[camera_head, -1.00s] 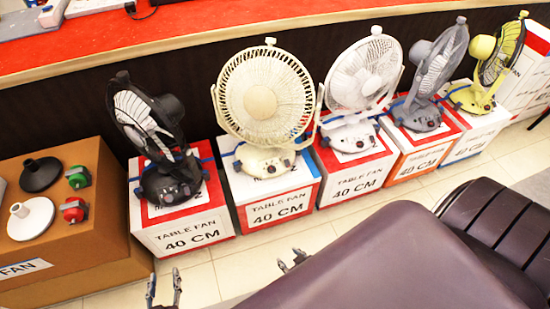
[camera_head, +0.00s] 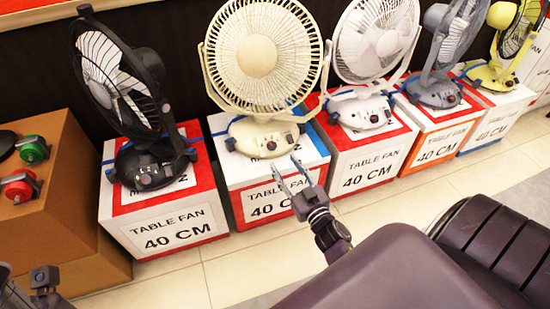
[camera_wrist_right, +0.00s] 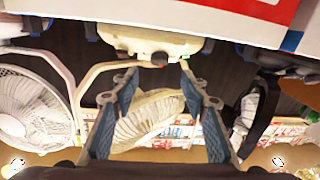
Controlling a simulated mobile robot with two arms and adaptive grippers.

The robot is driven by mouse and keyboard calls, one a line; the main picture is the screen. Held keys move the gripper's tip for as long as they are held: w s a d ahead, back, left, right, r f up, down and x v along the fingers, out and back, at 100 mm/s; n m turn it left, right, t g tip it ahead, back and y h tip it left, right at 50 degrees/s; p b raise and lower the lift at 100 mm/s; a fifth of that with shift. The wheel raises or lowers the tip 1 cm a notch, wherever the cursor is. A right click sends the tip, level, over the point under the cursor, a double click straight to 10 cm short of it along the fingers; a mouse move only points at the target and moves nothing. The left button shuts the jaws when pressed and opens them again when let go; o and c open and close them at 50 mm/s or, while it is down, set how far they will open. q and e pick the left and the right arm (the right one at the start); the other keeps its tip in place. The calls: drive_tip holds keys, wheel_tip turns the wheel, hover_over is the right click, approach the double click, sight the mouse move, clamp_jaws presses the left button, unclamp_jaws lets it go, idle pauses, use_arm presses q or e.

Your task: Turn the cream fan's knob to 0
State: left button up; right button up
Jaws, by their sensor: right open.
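The cream fan (camera_head: 258,58) stands upright on its box, its round grille facing forward. Its dark knob (camera_head: 271,145) is on the front of the cream base (camera_head: 250,137). My right gripper (camera_head: 292,172) is open and empty, just in front of and below the base, with the fingertips apart from the knob. In the right wrist view, which shows the fan upside down, the knob (camera_wrist_right: 159,58) lies between and just beyond the open fingertips (camera_wrist_right: 157,73). The knob's setting is too small to read. My left gripper (camera_head: 28,283) is partly cut off at the lower left; its opening is unclear.
A black fan (camera_head: 125,95) stands left of the cream one; a white fan (camera_head: 375,45), a grey fan (camera_head: 445,50) and a yellow fan (camera_head: 500,60) stand to its right. Each sits on a box. A brown box (camera_head: 65,190) is at the left. The tiled floor (camera_head: 175,285) in front is clear.

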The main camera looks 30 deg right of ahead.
sight(272, 146)
drive_tip(key=w, duration=0.2)
drive_tip(key=w+b, duration=0.1)
drive_tip(key=w, duration=0.2)
drive_tip(key=w+d+b, duration=0.1)
drive_tip(key=w, duration=0.1)
drive_tip(key=shift+w, duration=0.35)
drive_tip(key=shift+c, duration=0.2)
clamp_jaws()
